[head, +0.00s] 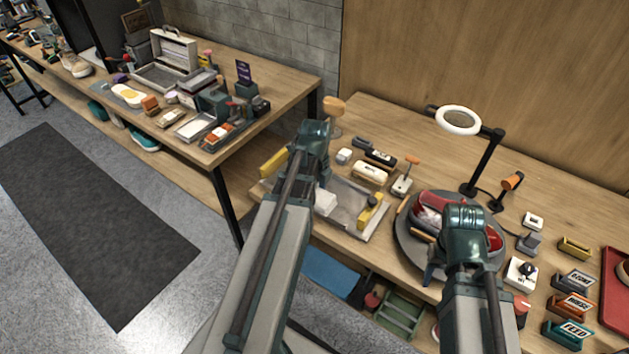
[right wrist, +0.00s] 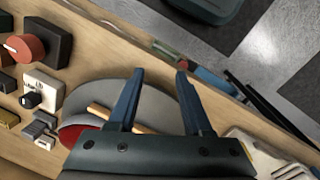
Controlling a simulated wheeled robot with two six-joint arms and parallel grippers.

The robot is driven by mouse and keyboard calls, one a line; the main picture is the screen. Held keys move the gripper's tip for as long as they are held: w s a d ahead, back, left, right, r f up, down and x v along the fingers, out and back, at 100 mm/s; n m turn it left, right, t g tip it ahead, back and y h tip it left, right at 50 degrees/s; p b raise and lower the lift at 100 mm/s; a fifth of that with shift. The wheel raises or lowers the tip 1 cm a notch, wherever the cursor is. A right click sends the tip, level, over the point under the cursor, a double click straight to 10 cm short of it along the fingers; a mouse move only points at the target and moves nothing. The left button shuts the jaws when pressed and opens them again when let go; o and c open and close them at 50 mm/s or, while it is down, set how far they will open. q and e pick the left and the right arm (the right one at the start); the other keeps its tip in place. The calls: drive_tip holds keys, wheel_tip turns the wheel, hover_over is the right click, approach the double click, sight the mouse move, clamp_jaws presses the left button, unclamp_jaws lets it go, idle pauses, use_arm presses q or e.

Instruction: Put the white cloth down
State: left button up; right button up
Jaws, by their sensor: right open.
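The white cloth (head: 325,202) lies as a small bunched patch on the grey tray (head: 343,222) at the front left of the workbench. My left gripper (head: 310,145) is just above and behind the cloth in the head view; its fingers are hidden by its own body, so I cannot tell whether it touches the cloth. My right gripper (head: 462,222) is over the round grey turntable (head: 408,243). In the right wrist view its fingers (right wrist: 158,74) are apart with nothing between them. A red sneaker (head: 436,203) sits on the turntable, partly hidden by the right gripper.
A yellow-handled brush (head: 370,208) lies on the tray. Several brushes and small blocks stand behind it. A ring lamp (head: 458,120) rises behind the turntable. Labelled blocks (head: 574,305) and a red tray (head: 613,290) are at right. A second bench (head: 255,65) is at left.

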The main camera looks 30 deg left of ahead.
use_arm(q)
drive_tip(key=w+a, duration=0.1)
drive_tip(key=w, duration=0.1)
drive_tip(key=w+a, duration=0.2)
drive_tip(key=w, duration=0.1)
drive_tip(key=w+a+f, duration=0.1)
drive_tip(key=w+a, duration=0.1)
drive_tip(key=w, duration=0.1)
drive_tip(key=shift+w+a+b, duration=0.1)
drive_tip(key=shift+w+b, duration=0.05)
drive_tip(key=shift+b, duration=0.2)
wheel_tip(320, 180, down, 4)
drive_tip(key=b, duration=0.3)
drive_tip(key=shift+w+r, duration=0.1)
drive_tip(key=shift+r, duration=0.15)
drive_tip(key=shift+b, duration=0.35)
drive_tip(key=shift+f, duration=0.2)
drive_tip(key=o, duration=1.1)
drive_tip(key=shift+r, duration=0.1)
drive_tip(key=shift+r, duration=0.15)
wheel_tip(320, 180, up, 12)
drive_tip(key=p, duration=1.2)
